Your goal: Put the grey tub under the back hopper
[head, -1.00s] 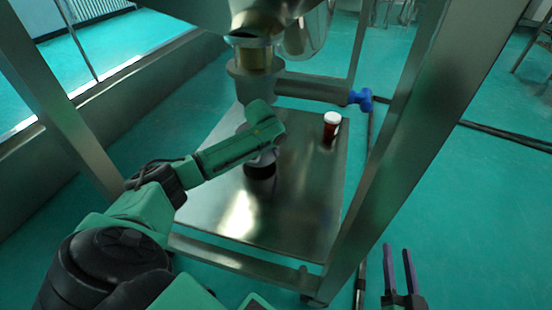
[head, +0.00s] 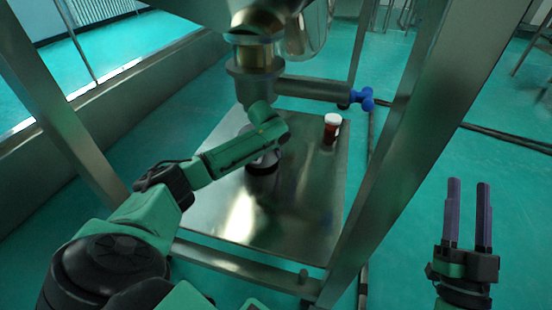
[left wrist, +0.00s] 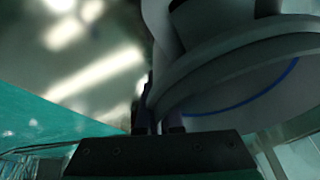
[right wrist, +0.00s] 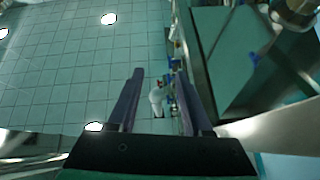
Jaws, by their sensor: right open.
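The grey tub (left wrist: 235,70) fills the right of the left wrist view, with its round rim and a blue line close to the camera. In the head view it is mostly hidden behind my left wrist, with only grey bits showing. My left gripper (left wrist: 158,118) has its fingers close together at the tub's edge and appears shut on its wall; the fingertips are hidden. A metal hopper outlet (head: 254,58) with a brass-coloured band hangs just above my left wrist. My right gripper (head: 468,190) is open and empty at the right, outside the frame.
A steel plate (head: 230,215) lies under the outlet. A red-brown jar with a white cap (head: 331,130) stands on its right side. A side pipe (head: 315,90) ends in a blue valve handle (head: 363,98). Slanting frame posts (head: 400,150) stand left and right of the plate.

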